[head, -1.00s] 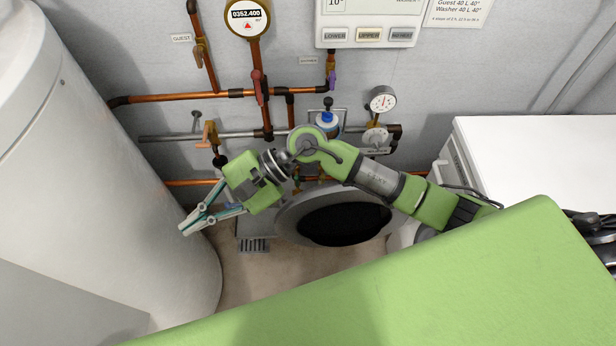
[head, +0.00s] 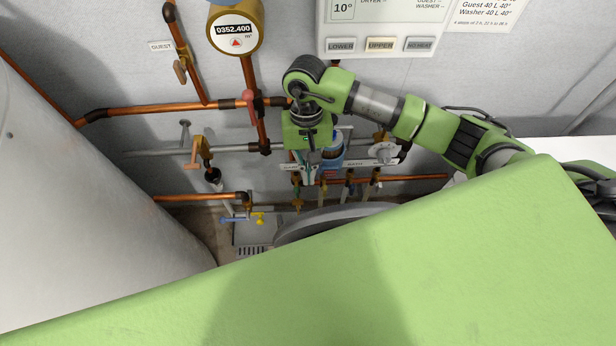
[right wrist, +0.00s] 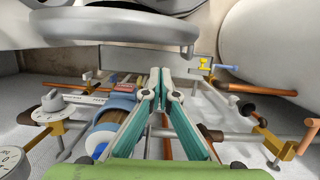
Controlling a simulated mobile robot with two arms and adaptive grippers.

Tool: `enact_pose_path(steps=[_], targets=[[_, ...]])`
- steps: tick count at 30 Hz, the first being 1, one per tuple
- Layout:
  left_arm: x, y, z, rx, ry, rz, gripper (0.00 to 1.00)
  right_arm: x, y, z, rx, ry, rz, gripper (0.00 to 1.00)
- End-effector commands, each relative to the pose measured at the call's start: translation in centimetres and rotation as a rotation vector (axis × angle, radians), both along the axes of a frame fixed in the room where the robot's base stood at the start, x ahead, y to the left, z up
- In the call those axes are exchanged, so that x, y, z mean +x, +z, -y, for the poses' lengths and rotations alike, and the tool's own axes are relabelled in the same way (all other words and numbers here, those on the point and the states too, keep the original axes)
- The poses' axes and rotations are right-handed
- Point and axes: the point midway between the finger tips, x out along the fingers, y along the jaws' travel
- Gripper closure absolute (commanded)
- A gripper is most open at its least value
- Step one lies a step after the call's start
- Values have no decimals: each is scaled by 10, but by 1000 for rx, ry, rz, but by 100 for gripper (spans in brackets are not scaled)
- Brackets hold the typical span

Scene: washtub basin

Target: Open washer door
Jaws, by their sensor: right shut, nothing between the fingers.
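The washer door is a round grey rim (head: 335,220), partly hidden behind my green body in the head view. In the right wrist view the grey rim (right wrist: 120,30) spans the top, with a short peg-like part (right wrist: 187,50) on it. I cannot tell whether the door is closed or ajar. My right gripper (head: 302,172) points down in front of the wall pipes, behind the rim in the head view. Its teal fingers (right wrist: 160,76) are shut, with nothing between them. The fingers look apart from the rim. My left gripper is not in view.
Copper pipes (head: 170,108) and small valves (head: 242,217) crowd the wall around the gripper. A large white tank (head: 80,200) fills the left. A white appliance top (head: 530,150) lies behind my right arm.

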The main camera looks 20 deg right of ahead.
Motion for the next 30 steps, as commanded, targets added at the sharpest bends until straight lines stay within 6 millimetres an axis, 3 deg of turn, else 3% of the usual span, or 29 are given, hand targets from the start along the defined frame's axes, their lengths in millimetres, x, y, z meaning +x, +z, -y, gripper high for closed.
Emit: enact_pose_path(steps=[16,21,30], targets=[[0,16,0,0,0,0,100,-22,-82,-6,0,-2,-4,100],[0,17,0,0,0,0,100,-24,-93,-7,1,-1,-2,100],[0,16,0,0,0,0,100,-24,-94,-6,1,-1,-1,100]])
